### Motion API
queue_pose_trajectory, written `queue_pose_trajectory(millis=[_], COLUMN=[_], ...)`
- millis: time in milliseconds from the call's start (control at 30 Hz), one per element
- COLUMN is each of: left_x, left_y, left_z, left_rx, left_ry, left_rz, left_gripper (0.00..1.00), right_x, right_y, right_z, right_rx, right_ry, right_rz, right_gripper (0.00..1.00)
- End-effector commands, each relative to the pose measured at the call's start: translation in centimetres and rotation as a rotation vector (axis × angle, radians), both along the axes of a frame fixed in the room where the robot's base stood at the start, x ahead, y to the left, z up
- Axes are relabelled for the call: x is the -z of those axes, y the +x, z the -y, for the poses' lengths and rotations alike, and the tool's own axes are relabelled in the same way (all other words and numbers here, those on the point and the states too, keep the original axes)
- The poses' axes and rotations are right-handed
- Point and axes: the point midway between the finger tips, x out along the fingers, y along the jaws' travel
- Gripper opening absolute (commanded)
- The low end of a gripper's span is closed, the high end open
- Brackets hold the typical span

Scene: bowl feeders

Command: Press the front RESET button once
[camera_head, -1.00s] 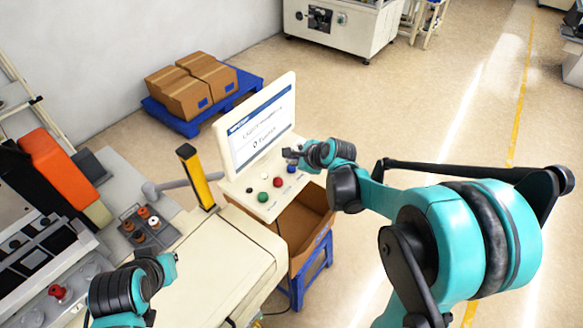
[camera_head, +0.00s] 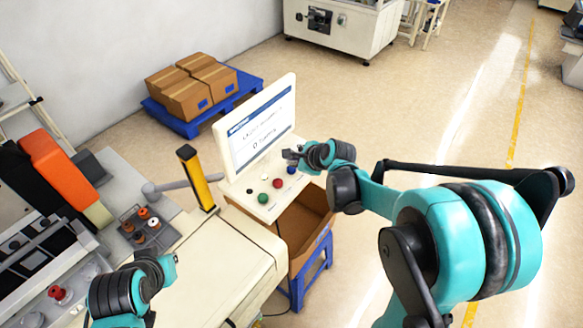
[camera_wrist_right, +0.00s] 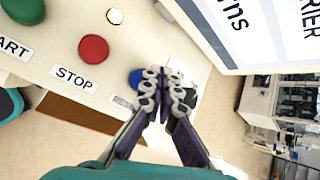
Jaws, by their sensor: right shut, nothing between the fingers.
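The control panel (camera_head: 262,190) is a pale slanted console below a screen (camera_head: 256,125). It carries a green button (camera_head: 263,198), a red button (camera_head: 277,183) and a blue button (camera_head: 292,169). In the right wrist view, the red button (camera_wrist_right: 93,49) is labelled STOP. The blue button (camera_wrist_right: 136,78) is partly hidden behind my right gripper (camera_wrist_right: 165,76), and its label (camera_wrist_right: 122,102) is unreadable. My right gripper (camera_head: 290,154) is shut and empty, over the panel's right end by the blue button; contact cannot be told. My left gripper does not show, only its arm.
A white button (camera_wrist_right: 115,16) sits on the panel near the screen's lower edge. A yellow post (camera_head: 196,178) stands left of the panel. A cardboard box (camera_head: 304,236) on a blue stand is below it. Boxes on a blue pallet (camera_head: 228,97) are farther back.

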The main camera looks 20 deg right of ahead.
Motion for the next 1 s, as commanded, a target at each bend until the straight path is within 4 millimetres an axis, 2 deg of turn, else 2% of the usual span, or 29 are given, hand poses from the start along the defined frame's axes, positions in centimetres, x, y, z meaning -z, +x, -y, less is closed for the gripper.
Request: queue_pose_trajectory(millis=[300, 1000], left_x=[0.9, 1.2], left_y=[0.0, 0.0], left_z=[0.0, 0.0], left_rx=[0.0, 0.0], left_ry=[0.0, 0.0], left_rz=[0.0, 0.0], left_gripper=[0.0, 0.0], right_x=[0.9, 1.2], right_y=[0.0, 0.0], right_z=[0.0, 0.0], right_rx=[0.0, 0.0], right_ry=[0.0, 0.0], right_rz=[0.0, 0.0], right_gripper=[0.0, 0.0])
